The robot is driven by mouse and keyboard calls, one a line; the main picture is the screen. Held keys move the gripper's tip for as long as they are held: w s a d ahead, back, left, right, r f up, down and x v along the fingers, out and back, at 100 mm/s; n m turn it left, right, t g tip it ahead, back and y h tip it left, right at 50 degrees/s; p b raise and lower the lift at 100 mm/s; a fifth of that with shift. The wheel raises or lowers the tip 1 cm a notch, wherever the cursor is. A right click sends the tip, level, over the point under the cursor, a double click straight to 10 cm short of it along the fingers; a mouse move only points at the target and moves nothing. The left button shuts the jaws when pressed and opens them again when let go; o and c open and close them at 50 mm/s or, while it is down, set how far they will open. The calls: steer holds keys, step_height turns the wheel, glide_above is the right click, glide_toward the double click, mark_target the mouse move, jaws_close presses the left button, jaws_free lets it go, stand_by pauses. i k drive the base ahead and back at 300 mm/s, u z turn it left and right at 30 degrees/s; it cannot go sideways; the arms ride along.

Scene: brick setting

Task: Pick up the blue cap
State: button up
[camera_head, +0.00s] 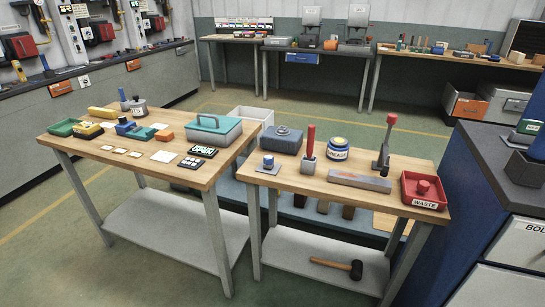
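No part of my gripper shows in the head view. A small grey, round piece with a blue top (268,161) stands at the front left of the right-hand wooden table (300,180); it may be the blue cap, but it is too small to be sure.
The right table also holds a dark box (282,139), a red-handled tool (310,140), a grey block (359,181), a lever press (384,150) and a red waste tray (411,189). A teal-lidded box (213,135) sits on the left table. A dark counter (500,165) stands close at right.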

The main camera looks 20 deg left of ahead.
mark_target(268, 159)
steer(key=z, duration=1.95)
steer(key=i, duration=1)
steer(key=u, duration=3.45)
